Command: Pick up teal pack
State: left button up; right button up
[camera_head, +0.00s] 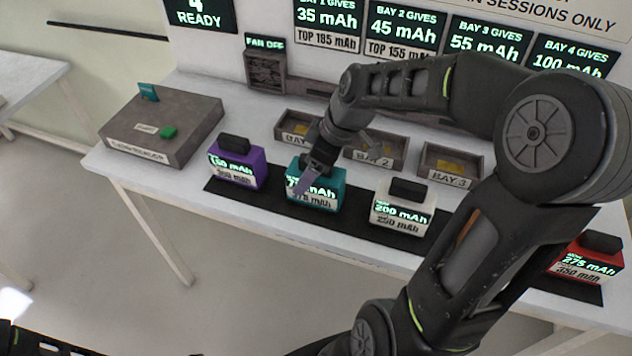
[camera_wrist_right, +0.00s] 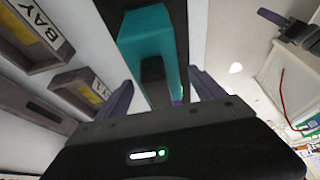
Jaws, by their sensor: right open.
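The teal pack (camera_head: 328,200) stands upright on the dark strip along the bench front, between a purple pack (camera_head: 238,168) and a white pack (camera_head: 402,212). Its printed numbers are partly hidden by my right gripper (camera_head: 311,180), which points down over it. In the right wrist view the teal pack (camera_wrist_right: 148,28) and its dark handle (camera_wrist_right: 152,70) lie ahead, between the spread, open fingers of the right gripper (camera_wrist_right: 165,92). I cannot tell whether the fingers touch the pack. My left gripper is out of view.
A red pack (camera_head: 588,258) stands at the right end. Bay trays (camera_head: 375,150) line up behind the packs. A grey box (camera_head: 165,125) with a green button sits at the left end. My right arm crosses above the bench and hides part of it.

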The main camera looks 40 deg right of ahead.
jog(key=shift+c, duration=0.2)
grip_shut()
dwell(0.9)
